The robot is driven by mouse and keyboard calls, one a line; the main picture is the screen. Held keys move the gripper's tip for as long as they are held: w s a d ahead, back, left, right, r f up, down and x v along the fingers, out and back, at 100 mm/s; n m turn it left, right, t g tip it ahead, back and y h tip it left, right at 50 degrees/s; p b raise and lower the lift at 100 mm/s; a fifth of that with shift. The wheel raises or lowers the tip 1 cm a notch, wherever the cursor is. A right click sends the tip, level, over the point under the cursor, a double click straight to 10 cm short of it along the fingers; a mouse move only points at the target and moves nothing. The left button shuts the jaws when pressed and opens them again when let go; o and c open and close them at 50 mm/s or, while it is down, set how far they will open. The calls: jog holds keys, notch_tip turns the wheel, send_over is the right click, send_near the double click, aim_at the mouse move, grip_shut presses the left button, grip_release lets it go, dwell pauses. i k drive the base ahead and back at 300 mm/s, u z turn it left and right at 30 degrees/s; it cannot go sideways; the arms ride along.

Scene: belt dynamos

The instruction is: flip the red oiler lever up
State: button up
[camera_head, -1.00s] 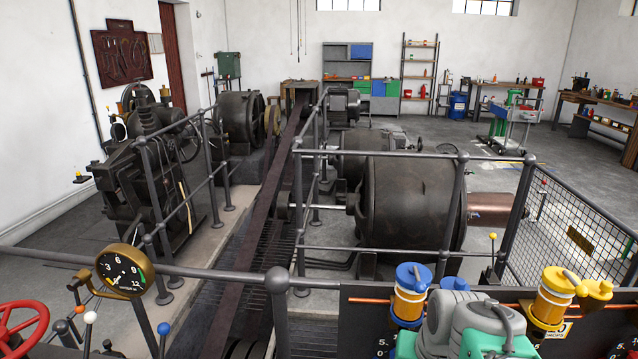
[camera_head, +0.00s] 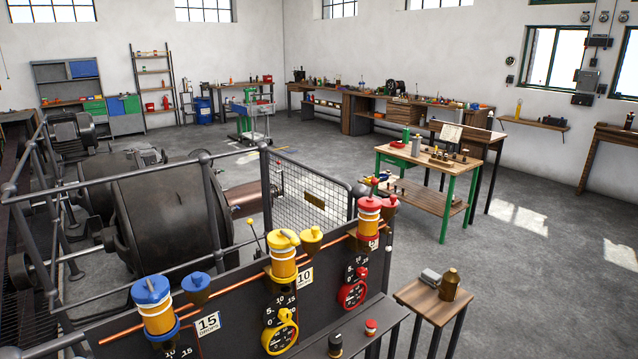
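The red oiler (camera_head: 369,217) stands at the right end of a dark panel, on a copper pipe. It has a red cap, an amber glass body and a red base ring. A small funnel with a red top (camera_head: 389,202) is beside it. A red-ringed dial (camera_head: 352,294) is below it on the panel face. The oiler's lever is too small to tell apart from the cap, so I cannot tell whether it is up or down. My gripper is not in view.
A yellow oiler (camera_head: 284,256) and a blue oiler (camera_head: 153,306) stand further left on the panel (camera_head: 225,318). A shelf (camera_head: 378,318) with small knobs juts out below. A stool (camera_head: 432,302) holds a brown bottle. Railings and a mesh guard (camera_head: 310,198) stand behind. Floor at right is clear.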

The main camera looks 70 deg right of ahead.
aim_at(373, 181)
jog(key=u, duration=0.05)
jog(key=k, duration=0.85)
jog(key=z, duration=0.1)
